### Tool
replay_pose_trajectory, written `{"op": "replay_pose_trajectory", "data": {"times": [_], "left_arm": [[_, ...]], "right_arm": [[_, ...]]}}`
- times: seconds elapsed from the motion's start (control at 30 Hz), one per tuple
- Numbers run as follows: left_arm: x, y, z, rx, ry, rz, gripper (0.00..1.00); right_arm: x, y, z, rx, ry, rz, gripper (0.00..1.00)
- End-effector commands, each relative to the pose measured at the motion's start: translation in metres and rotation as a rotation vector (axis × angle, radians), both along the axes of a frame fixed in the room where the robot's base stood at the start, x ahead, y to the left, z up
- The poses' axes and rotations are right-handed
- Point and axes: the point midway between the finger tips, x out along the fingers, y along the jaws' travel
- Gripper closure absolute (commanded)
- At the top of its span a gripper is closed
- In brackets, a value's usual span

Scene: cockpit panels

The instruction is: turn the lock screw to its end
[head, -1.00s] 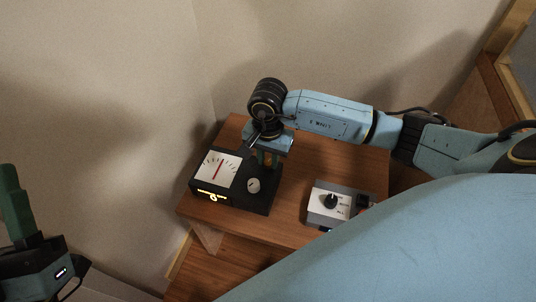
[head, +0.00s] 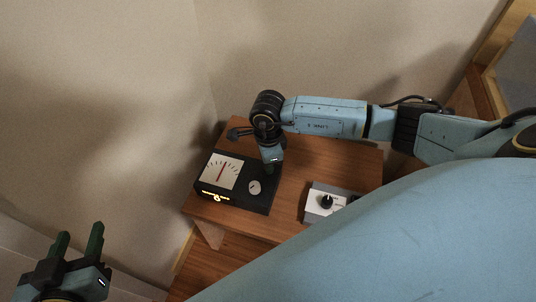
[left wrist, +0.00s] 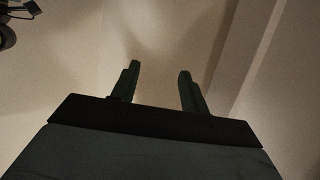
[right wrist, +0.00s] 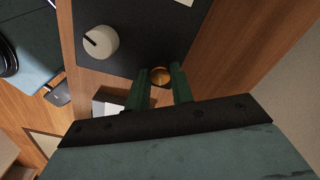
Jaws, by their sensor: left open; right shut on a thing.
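The brass lock screw (right wrist: 160,76) shows as a round head near the edge of the black instrument box (right wrist: 140,20) in the right wrist view. My right gripper (right wrist: 161,78) has its green fingers on either side of the screw and is shut on it. In the head view my right gripper (head: 271,170) points down at the box's right end and hides the screw. The turn angle of the screw cannot be read. My left gripper (head: 80,231) is open and empty at the lower left, away from the table; it also shows in the left wrist view (left wrist: 158,75).
The box carries a white gauge (head: 220,172) with a red needle and a pale round knob (head: 254,187). A grey-white box (head: 318,207) with a black knob stands to its right. Both stand on a wooden table (head: 325,160) by the wall. Bare wood lies between them.

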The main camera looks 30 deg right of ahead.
Motion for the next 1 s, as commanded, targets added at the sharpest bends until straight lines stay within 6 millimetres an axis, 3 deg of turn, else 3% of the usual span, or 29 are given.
{"op": "replay_pose_trajectory", "data": {"times": [0.3,0.63,1.0], "left_arm": [[-0.052,0.029,-0.061,0.123,0.474,0.042,0.55],[-0.123,0.057,-0.091,0.216,0.891,0.080,0.55],[-0.119,0.062,-0.114,0.234,0.920,0.084,0.55]], "right_arm": [[0.000,-0.001,0.003,-0.003,0.000,-0.296,1.00],[0.000,-0.001,0.002,-0.003,0.000,-0.540,1.00],[0.001,-0.001,0.001,-0.002,-0.001,-0.665,1.00]]}}
